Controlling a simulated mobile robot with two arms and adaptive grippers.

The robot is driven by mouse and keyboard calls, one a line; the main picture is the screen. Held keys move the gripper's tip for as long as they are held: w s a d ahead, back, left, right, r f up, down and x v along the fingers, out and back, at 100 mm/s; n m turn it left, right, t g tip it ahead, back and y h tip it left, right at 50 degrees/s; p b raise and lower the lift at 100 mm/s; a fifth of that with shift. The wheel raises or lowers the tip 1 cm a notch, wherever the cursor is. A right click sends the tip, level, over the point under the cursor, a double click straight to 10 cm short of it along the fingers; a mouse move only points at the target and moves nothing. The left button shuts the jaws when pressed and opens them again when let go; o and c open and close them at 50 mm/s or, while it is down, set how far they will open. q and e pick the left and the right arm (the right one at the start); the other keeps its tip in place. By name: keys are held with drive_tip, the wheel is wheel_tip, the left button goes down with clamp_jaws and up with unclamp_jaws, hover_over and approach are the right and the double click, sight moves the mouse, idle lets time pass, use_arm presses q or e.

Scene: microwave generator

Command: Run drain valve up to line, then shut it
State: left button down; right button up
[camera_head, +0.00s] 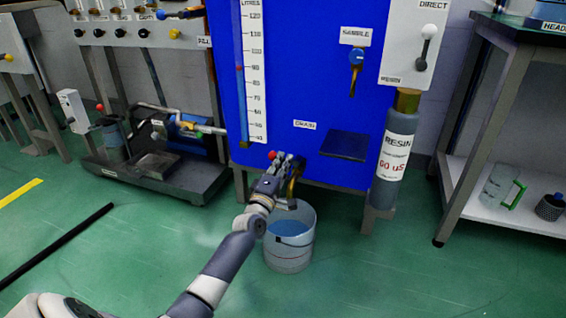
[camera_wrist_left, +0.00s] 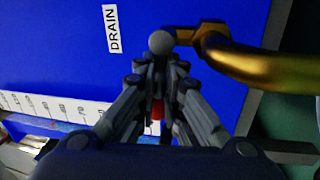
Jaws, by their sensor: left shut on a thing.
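The drain valve has a brass spout (camera_head: 293,186) low on the front of the blue tank, below the DRAIN label (camera_head: 305,125). The spout also shows large in the left wrist view (camera_wrist_left: 265,68). My left gripper (camera_head: 283,163) is at the valve, its fingers closed on the valve handle. A red part of the handle (camera_wrist_left: 157,108) shows between the fingers; the rest is mostly hidden. A clear bucket (camera_head: 288,262) stands upright on the floor under the spout, with blue water in it. A thin line shows faintly on its wall; its exact height against the water is hard to tell.
The blue tank (camera_head: 300,70) carries a litre scale (camera_head: 252,75), a sample valve (camera_head: 356,58) and a small dark shelf (camera_head: 345,145). A grey resin cylinder (camera_head: 393,155) stands at its right. A shelf unit (camera_head: 500,210) is farther right. A black bar (camera_head: 60,245) lies on the left floor.

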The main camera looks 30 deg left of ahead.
use_arm(q)
drive_tip(key=shift+s+a+r+m+p, duration=0.1)
drive_tip(key=shift+a+r+m+p, duration=0.35)
drive_tip(key=shift+m, duration=0.55)
drive_tip(key=c, duration=1.7)
unclamp_jaws()
drive_tip(key=shift+a, duration=0.1)
drive_tip(key=shift+s+a, duration=0.1)
